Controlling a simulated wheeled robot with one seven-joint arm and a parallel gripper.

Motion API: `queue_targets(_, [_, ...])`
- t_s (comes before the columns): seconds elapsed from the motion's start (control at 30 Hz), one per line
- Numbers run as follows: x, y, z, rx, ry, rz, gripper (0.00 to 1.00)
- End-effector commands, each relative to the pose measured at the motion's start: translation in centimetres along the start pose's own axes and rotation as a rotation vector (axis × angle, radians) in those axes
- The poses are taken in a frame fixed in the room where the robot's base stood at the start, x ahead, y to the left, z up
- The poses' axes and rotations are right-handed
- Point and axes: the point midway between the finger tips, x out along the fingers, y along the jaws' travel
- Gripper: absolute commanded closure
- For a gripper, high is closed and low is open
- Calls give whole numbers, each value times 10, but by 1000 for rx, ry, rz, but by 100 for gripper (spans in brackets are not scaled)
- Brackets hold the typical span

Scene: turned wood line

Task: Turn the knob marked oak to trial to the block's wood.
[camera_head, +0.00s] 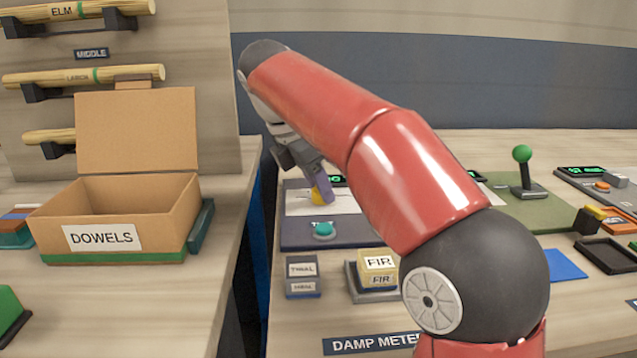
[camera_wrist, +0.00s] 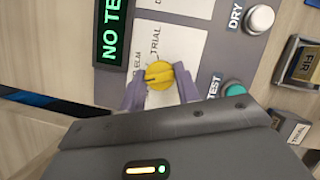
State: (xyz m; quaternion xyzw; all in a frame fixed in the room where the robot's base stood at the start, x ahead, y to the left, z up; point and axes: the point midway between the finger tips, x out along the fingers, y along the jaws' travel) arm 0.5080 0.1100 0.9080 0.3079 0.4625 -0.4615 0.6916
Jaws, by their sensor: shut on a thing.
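The yellow knob (camera_wrist: 158,74) sits on a white dial plate (camera_wrist: 180,45) in the wrist view. The words ELM and TRIAL show beside it; other marks are hidden or cut off. A dark line crosses the knob, but I cannot tell which mark it points to. My gripper (camera_wrist: 160,84) is shut on the knob, one purple finger on each side. In the head view the knob (camera_head: 321,196) is partly hidden by my gripper (camera_head: 318,186). The block marked FIR (camera_head: 380,265) sits in a holder in front of the panel; it also shows in the wrist view (camera_wrist: 305,64).
A green-lit display (camera_wrist: 112,38) reads "NO TE", cut off. A teal TEST button (camera_head: 324,230) and a pale DRY button (camera_wrist: 258,19) are on the panel. A DOWELS box (camera_head: 150,215) stands left.

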Motion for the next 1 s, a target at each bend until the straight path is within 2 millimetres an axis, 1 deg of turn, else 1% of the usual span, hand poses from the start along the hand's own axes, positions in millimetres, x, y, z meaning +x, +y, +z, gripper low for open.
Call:
queue_targets(0.03, [0, 0, 0, 0, 0, 2, 91])
queue_targets(0.07, [0, 0, 0, 0, 0, 2, 64])
queue_targets(0.2, [0, 0, 0, -1, 0, 2, 46])
queue_targets(0.57, [0, 0, 0, -22, 0, 11, 46])
queue_targets(0.67, [0, -2, 1, -79, 0, 34, 46])
queue_targets(0.87, [0, -3, 2, -269, -2, 113, 46])
queue_targets(0.9, [-9, -2, 0, -270, 0, 116, 46])
queue_targets(1.0, [-25, -3, 0, -277, -1, 119, 46])
